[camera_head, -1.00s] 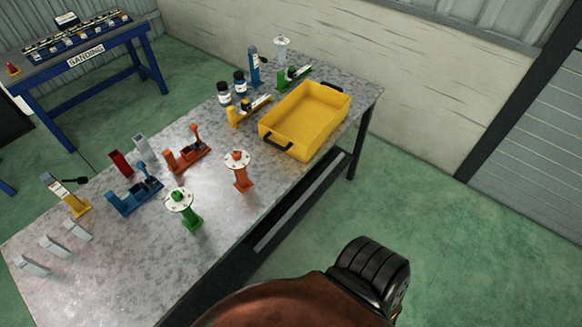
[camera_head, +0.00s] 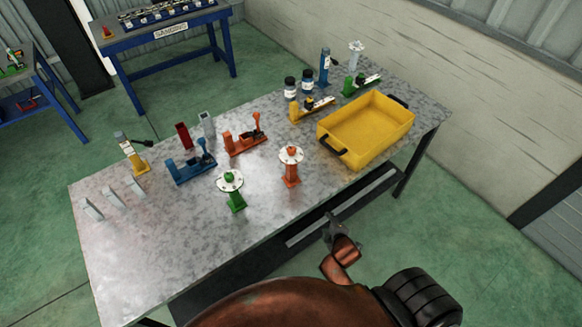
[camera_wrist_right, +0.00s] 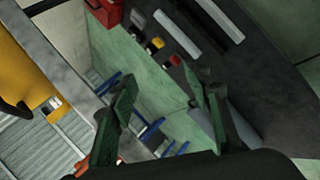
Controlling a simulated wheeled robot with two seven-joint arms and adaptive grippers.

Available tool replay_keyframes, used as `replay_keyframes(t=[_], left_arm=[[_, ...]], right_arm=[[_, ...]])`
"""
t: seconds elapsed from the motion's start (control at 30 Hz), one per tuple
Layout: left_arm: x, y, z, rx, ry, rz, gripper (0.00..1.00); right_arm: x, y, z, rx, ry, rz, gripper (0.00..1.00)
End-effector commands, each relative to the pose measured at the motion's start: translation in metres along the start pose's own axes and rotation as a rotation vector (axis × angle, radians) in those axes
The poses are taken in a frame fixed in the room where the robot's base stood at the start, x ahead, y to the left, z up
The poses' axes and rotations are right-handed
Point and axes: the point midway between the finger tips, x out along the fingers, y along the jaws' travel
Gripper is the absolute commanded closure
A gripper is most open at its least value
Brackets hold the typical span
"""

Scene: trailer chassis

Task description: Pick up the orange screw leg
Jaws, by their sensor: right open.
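The orange screw leg (camera_head: 291,170), with a round white flange on top, stands upright on the metal table (camera_head: 150,235) near its front edge. A green screw leg (camera_head: 235,197) with the same white flange stands to its left. My right gripper (camera_head: 331,224) is at the table's front edge, to the right of and nearer than the orange leg, apart from it. In the right wrist view my right gripper (camera_wrist_right: 167,76) is open, with nothing between its fingers. A little orange shows at that view's lower left edge; I cannot tell what it is. My left gripper is not in view.
A yellow bin (camera_head: 365,130) stands right of the orange leg. Behind it are an orange jack (camera_head: 243,140), a blue jack (camera_head: 190,168), a yellow jack (camera_head: 310,108) and two dark bottles. The table's front left area is clear.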

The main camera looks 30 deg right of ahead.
Motion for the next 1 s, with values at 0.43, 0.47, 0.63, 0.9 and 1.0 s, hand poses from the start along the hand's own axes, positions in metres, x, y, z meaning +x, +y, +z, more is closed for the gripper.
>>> replay_keyframes(t=[0.43,0.47,0.63,0.9,1.0], left_arm=[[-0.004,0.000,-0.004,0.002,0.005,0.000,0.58],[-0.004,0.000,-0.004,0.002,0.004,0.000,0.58],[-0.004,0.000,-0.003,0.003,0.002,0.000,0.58],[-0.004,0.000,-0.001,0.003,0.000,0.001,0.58],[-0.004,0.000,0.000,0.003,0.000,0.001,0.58]], right_arm=[[-0.063,0.136,-0.022,-0.431,-0.022,0.302,0.55],[-0.062,0.140,-0.024,-0.475,-0.025,0.323,0.55],[-0.060,0.167,-0.042,-0.749,-0.046,0.448,0.55],[-0.055,0.196,-0.096,-1.358,-0.127,0.714,0.55],[-0.055,0.198,-0.119,-1.584,-0.169,0.816,0.55]])
